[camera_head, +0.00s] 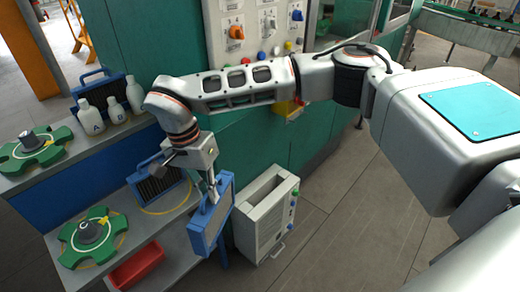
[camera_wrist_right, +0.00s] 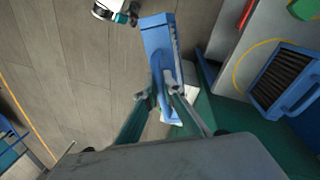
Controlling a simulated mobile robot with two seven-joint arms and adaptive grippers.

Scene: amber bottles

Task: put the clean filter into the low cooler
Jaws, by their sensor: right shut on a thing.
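The clean filter (camera_head: 206,232) has a blue frame and a pale face. My right gripper (camera_head: 212,190) is shut on its top edge, and it hangs upright, slightly tilted, in front of the lower shelf. The low cooler (camera_head: 281,222) is a pale grey floor-standing box with an open slot on top. It stands just right of the filter, which is apart from the slot. In the right wrist view the filter (camera_wrist_right: 158,38) extends away from the gripper (camera_wrist_right: 160,93); a white part behind it is unclear. My left gripper is out of view.
The upper shelf holds white bottles (camera_head: 92,118) and another dark filter (camera_head: 98,91). Floor right of the cooler is clear.

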